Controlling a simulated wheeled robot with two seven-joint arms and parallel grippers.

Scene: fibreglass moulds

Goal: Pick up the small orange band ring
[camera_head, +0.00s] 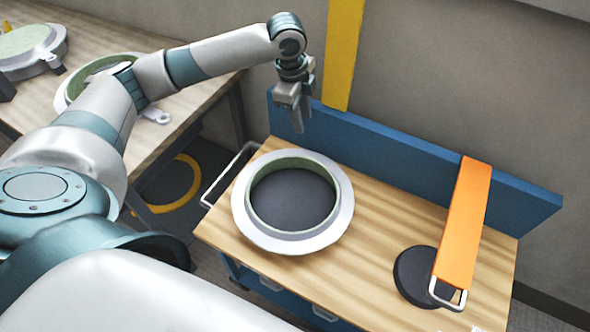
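An orange band (464,225) with a metal loop (447,296) at its near end is on the right of the wooden-topped cart (375,255). Its far end meets the top of the blue back panel (400,158), and its near end partly covers a black disc (412,272). My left gripper (296,125) points down near the left end of the blue panel, well to the left of the orange band. Nothing shows held in it. Its fingers are seen at an angle, so their opening is unclear. My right gripper is not in view.
A round mould with a pale green rim (318,222) and grey flange stands on the cart's left half. A wooden table (95,45) with more moulds is at the upper left. A yellow strip (342,55) runs up the wall. Bare wood lies between mould and band.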

